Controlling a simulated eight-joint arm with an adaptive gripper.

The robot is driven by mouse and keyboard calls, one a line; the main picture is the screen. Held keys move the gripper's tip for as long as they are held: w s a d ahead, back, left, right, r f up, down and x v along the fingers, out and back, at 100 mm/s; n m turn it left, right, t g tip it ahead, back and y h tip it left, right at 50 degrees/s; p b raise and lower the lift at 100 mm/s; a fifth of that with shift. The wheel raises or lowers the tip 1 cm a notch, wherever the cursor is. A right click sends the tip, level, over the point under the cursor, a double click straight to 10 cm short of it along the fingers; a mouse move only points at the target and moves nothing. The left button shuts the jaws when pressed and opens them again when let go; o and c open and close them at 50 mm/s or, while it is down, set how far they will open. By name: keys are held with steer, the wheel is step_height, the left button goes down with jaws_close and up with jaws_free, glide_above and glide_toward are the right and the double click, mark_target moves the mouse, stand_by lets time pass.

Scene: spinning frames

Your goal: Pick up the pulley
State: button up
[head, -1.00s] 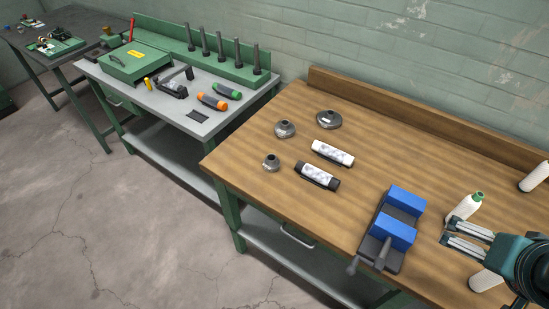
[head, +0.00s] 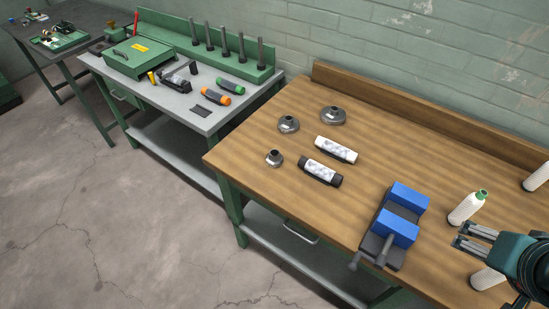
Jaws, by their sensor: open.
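Three grey, round, flanged metal pieces that look like pulleys stand on the left part of the wooden bench. The small one (head: 274,158) is nearest the bench's left edge, the middle-sized one (head: 288,125) is behind it, and the largest (head: 333,116) is farther back to the right. I cannot tell which one the task names. My gripper (head: 463,236) is at the right edge of the head view, open, with nothing seen between its fingers. It is far to the right of the round pieces, beyond the vise.
A blue vise (head: 395,228) stands at the bench's front edge, between my gripper and the round pieces. Two labelled cylinders (head: 337,150) (head: 320,171) lie beside the pieces. White bottles (head: 466,208) stand close to my gripper. A grey-topped side bench (head: 200,120) holds tools.

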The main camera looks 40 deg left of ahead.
steer(key=shift+c, duration=1.1)
steer(key=w+a+r+n+g+y+p, duration=0.15)
steer(key=w+a+n+p, duration=0.4)
steer(key=a, duration=0.95)
steer(key=w+a+r+n+g+p, duration=0.3)
steer(key=w+a, duration=0.6)
steer(key=a, duration=0.6)
steer(key=n+g+h+p, duration=0.2)
steer(key=n+g+p, duration=0.1)
steer(key=n+p, duration=0.35)
glide_above(275, 157)
steer(key=w+a, duration=0.2)
step_height(275, 157, down, 14)
steer(key=shift+s+d+y, duration=0.25)
